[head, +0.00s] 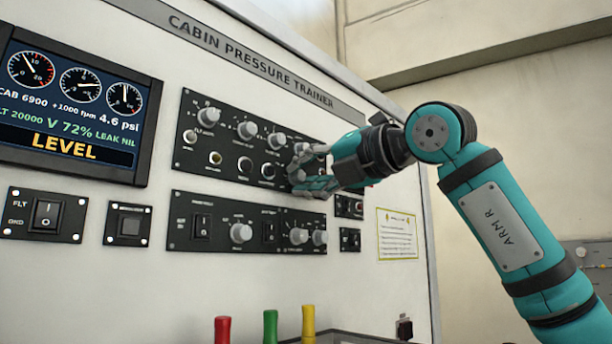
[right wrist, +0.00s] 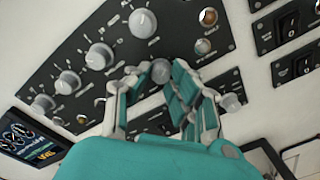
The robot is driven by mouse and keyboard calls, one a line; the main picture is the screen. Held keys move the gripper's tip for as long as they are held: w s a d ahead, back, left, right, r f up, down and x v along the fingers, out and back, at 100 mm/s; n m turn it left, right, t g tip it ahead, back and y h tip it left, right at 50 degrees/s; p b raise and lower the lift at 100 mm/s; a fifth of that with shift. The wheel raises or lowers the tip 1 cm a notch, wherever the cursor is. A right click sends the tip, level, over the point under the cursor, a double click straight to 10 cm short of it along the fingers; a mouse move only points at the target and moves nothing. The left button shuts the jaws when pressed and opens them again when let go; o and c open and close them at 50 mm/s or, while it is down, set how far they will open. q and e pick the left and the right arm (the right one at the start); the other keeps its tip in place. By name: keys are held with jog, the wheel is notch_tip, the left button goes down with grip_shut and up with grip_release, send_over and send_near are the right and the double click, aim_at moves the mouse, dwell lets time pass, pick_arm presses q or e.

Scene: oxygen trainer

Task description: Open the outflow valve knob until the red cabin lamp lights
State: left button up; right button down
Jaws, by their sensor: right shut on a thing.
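My right gripper (head: 308,172) reaches in from the right to the upper knob panel (head: 183,150) of the cabin pressure trainer. Its fingers are shut around a grey knob, largely hidden by them in the head view. The right wrist view shows this round knob (right wrist: 161,71) between the fingertips. Its label cannot be read. The display (head: 80,105) reads CAB 6900, +1000 fpm, 4.6 psi, V 72% and LEVEL. In the right wrist view, two round lamp-like fittings (right wrist: 209,17) sit near the panel's end; neither is clearly lit red. My left gripper is not in view.
Other knobs (head: 247,130) stand close beside my fingers. A lower panel (head: 215,243) with knobs and switches lies just below. Red (head: 222,330), green (head: 270,327) and yellow (head: 308,321) handles stand at the bottom.

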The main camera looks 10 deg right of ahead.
jog(key=shift+r, duration=0.1)
jog(key=c, duration=1.2)
grip_release()
jog(key=shift+d, duration=0.1)
jog(key=v, duration=1.2)
